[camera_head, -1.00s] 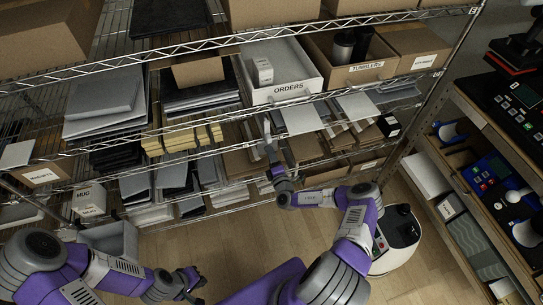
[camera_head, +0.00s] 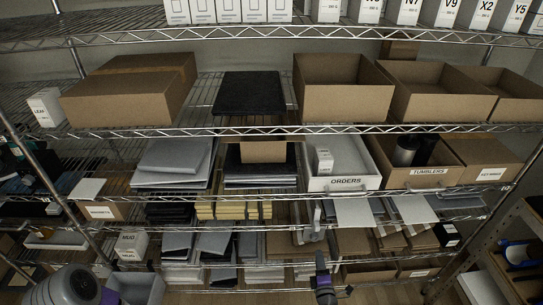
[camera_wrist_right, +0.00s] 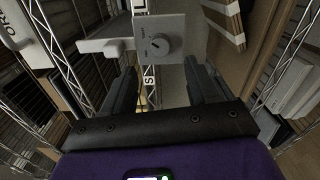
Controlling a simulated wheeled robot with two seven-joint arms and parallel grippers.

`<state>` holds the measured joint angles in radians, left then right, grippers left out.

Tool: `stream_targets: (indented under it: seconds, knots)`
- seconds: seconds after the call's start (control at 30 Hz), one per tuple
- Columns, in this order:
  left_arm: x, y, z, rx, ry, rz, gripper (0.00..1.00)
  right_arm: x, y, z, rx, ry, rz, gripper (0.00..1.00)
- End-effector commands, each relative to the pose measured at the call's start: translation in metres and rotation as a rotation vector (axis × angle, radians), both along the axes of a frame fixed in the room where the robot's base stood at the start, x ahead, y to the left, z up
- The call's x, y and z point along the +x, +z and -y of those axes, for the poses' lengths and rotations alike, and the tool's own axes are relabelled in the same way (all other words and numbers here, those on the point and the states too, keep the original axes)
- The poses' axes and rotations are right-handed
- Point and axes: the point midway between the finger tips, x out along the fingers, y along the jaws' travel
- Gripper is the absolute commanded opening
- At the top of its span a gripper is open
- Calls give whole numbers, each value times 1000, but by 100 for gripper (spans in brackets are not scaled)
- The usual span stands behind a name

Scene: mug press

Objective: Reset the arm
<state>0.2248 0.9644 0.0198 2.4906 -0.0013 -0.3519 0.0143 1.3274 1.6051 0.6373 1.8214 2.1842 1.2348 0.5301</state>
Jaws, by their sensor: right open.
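My right gripper (camera_head: 317,228) is in front of the shelf rack, below the white ORDERS bin (camera_head: 343,182). In the right wrist view the two dark fingers of my right gripper (camera_wrist_right: 160,70) stand apart with nothing held between them.
A wire shelf rack fills the view. A TUMBLERS box (camera_head: 430,177) holds dark and grey cups. Open cardboard boxes (camera_head: 345,102) stand above, and a MUG box (camera_head: 131,245) stands lower left. A side shelf (camera_head: 515,277) stands at the right.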

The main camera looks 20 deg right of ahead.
Motion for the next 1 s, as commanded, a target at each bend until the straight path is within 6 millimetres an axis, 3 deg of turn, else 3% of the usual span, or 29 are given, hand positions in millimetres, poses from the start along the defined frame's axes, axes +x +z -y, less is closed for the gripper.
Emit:
stream_targets:
  seconds: [0.07,0.17,0.27,0.37,0.5,0.63,0.7,0.8,0.9,1.0]
  knots:
    - [0,0,0,0,0,0,0,1,1,-3,-3,9,1,59]
    - [0,-1,0,0,0,0,0,5,7,-23,-34,89,8,59]
    - [0,-2,0,0,0,0,0,10,18,-72,-112,276,26,59]
    - [0,-4,0,0,0,0,0,1,31,-142,-245,552,59,59]
    - [0,-6,0,0,0,0,0,-46,37,-239,-496,984,128,59]
    - [0,-9,0,0,0,0,0,-120,27,-303,-806,1402,239,59]
    - [0,-11,0,0,0,0,0,-162,16,-317,-998,1607,319,59]
    - [0,-13,0,0,0,0,0,-214,-4,-317,-1290,1860,459,59]
    - [0,-15,0,0,0,0,0,-249,-22,-300,-1609,2055,638,59]
    - [0,-17,0,0,0,0,0,-264,-35,-274,-1948,2174,858,59]
